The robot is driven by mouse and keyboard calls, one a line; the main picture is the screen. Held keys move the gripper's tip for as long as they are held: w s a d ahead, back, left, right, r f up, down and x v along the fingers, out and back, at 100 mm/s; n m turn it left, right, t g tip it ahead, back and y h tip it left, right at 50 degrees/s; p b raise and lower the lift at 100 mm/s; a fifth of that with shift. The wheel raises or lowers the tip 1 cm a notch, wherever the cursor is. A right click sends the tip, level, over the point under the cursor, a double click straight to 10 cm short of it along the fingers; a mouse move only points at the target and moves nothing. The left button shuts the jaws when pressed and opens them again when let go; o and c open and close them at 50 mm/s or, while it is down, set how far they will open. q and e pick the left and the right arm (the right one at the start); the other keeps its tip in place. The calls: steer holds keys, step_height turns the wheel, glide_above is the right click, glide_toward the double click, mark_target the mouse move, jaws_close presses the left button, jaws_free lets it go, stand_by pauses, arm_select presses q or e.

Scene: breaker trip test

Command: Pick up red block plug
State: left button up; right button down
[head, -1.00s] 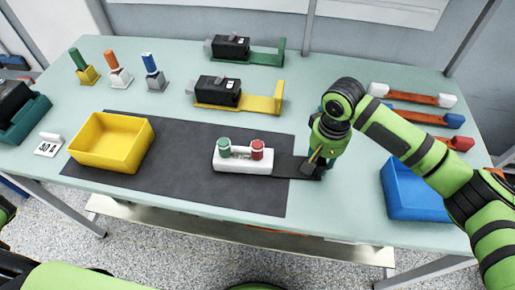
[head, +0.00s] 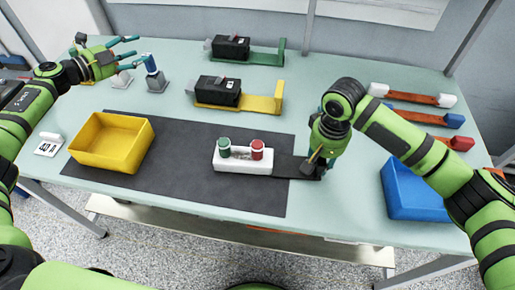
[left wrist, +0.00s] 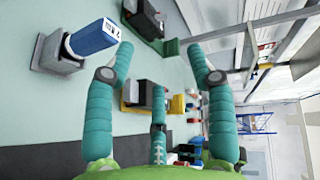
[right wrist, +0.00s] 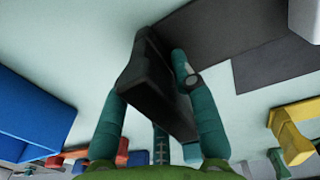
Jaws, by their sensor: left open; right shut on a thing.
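A red plug (head: 257,150) stands upright on the white block (head: 243,166) at the middle of the dark mat, beside a green plug (head: 224,148). My left gripper (head: 131,52) is open and empty over the far left of the table, well away from the red plug. In the left wrist view its spread fingers (left wrist: 162,77) have nothing between them. My right gripper (head: 316,160) is shut on a dark, flat-sided block (right wrist: 155,88), just right of the white block. The fingers partly hide this dark block.
A yellow bin (head: 112,143) stands at left and a blue bin (head: 410,190) at right. A blue-handled piece in a grey stand (head: 155,82) is near my left gripper. Black devices on a yellow holder (head: 262,103) and a green holder (head: 265,58) stand at the back.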

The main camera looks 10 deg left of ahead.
arm_select(q)
steer(key=d+r+m+g+h, duration=0.1)
steer(key=d+m+g+h, duration=0.55)
steer(key=d, duration=1.05)
steer(key=m+g+y, duration=0.8)
steer(key=m+y, duration=0.3)
steer(key=m, duration=1.1)
glide_above(258, 144)
steer(key=shift+w+d+f, duration=0.1)
steer(key=shift+w+d, duration=0.15)
steer(key=shift+w, duration=0.1)
steer(key=f, duration=0.2)
steer(key=f+m+y, duration=0.1)
steer(key=a+f+y, duration=0.1)
steer(key=f, duration=0.1)
steer(key=shift+s+f+m+t+y, duration=0.25)
steer(key=shift+s+f+m+t, duration=0.1)
steer(key=shift+d+f, duration=0.2)
steer(key=shift+f, duration=2.65)
jaws_close()
